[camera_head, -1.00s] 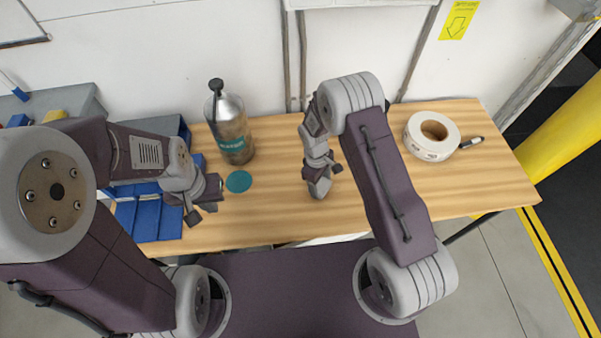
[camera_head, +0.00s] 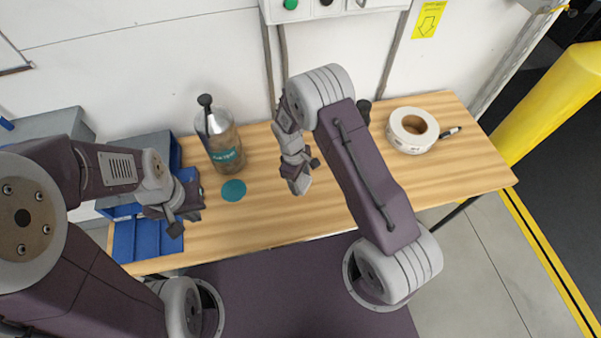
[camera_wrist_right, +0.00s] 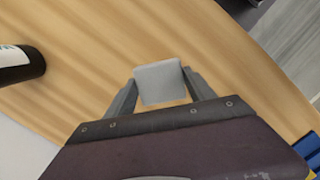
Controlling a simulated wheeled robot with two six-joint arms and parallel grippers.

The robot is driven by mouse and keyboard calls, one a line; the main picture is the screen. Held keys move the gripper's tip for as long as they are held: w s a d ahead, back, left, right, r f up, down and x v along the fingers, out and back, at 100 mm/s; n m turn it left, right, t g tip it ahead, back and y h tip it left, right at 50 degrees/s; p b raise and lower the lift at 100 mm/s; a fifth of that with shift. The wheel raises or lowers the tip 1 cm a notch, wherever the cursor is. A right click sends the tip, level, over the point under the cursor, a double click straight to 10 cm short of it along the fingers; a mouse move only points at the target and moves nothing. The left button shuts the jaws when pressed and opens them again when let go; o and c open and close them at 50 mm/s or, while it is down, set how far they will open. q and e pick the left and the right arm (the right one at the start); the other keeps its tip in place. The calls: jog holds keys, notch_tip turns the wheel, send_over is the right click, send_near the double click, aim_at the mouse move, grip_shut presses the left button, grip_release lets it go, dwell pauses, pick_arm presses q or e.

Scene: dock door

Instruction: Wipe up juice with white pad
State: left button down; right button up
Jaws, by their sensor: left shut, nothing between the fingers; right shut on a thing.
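A white pad (camera_wrist_right: 160,82) is held between the fingers of my right gripper (camera_wrist_right: 160,92) in the wrist view. In the head view my right gripper (camera_head: 299,180) is low over the middle of the wooden table (camera_head: 270,215); whether the pad touches the wood I cannot tell. A flat round teal patch (camera_head: 233,190) lies left of it, in front of a clear bottle (camera_head: 221,142) with a dark cap and teal label. I cannot tell whether the patch is juice or a coaster. My left gripper (camera_head: 180,222) is shut and empty, left of the patch.
Blue bins (camera_head: 148,240) stand at the table's left end. A white tape roll (camera_head: 412,130) and a marker (camera_head: 450,133) lie at the right. A dark bottle (camera_wrist_right: 18,65) shows in the wrist view. A yellow post (camera_head: 545,110) stands beyond the right end.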

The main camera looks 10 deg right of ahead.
notch_tip(320, 180, up, 2)
jog(key=shift+a+p, duration=0.15)
jog(key=shift+p, duration=0.45)
jog(key=shift+r+p, duration=0.35)
jog(key=shift+r, duration=0.05)
